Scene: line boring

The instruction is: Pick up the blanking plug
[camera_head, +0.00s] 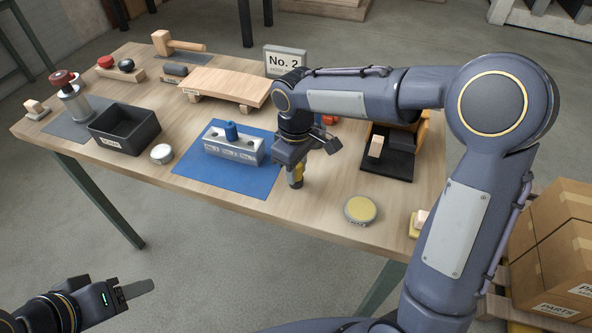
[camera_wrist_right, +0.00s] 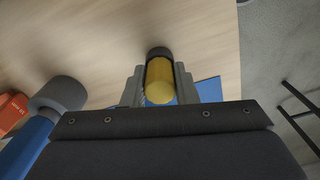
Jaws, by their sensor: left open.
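My right gripper (camera_head: 296,166) points down at the right edge of the blue mat (camera_head: 255,185). Its fingers close on both sides of a yellow cylinder with a dark end (camera_head: 296,174), which shows between them in the wrist view (camera_wrist_right: 160,82). The cylinder's dark end is low, near the tabletop; I cannot tell whether it touches. A blue plug (camera_head: 231,130) stands upright in the top of a pale, labelled block (camera_head: 234,146) on the mat. I cannot tell which of these is the blanking plug. My left gripper (camera_head: 138,289) is open and empty, low at the left, away from the table.
A wooden stand (camera_head: 226,88) and a "No. 2" sign (camera_head: 286,58) are behind. A black holder (camera_head: 388,163) is right of the gripper. Cartons (camera_head: 553,245) stand at right.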

